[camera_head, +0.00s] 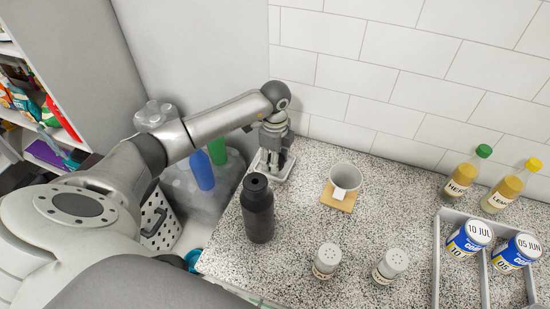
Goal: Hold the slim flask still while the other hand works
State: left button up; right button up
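The slim flask (258,212) is black with a narrow neck and cap. It stands upright on the speckled countertop (310,225), near its left edge. My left gripper (271,160) points down behind the flask, close to the tiled wall, and is apart from the flask. Its fingers are small and overlap a pale grey object (284,174) on the counter, so I cannot tell whether they are open or shut. My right gripper is not in view.
A white mug (345,178) sits on a tan coaster (339,200). Two shakers (326,261) (391,265) stand in front. A white divided tray (437,265) holds labelled cans (470,238); bottles (461,178) stand behind it. The counter between flask and mug is clear.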

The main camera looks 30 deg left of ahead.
pick_arm(q)
jog(key=shift+o, duration=0.5)
jog(key=shift+r, duration=0.45)
notch_tip(320, 180, up, 11)
jog(key=b, duration=0.3)
jog(key=shift+r, duration=0.2)
jog(key=shift+s, duration=0.1)
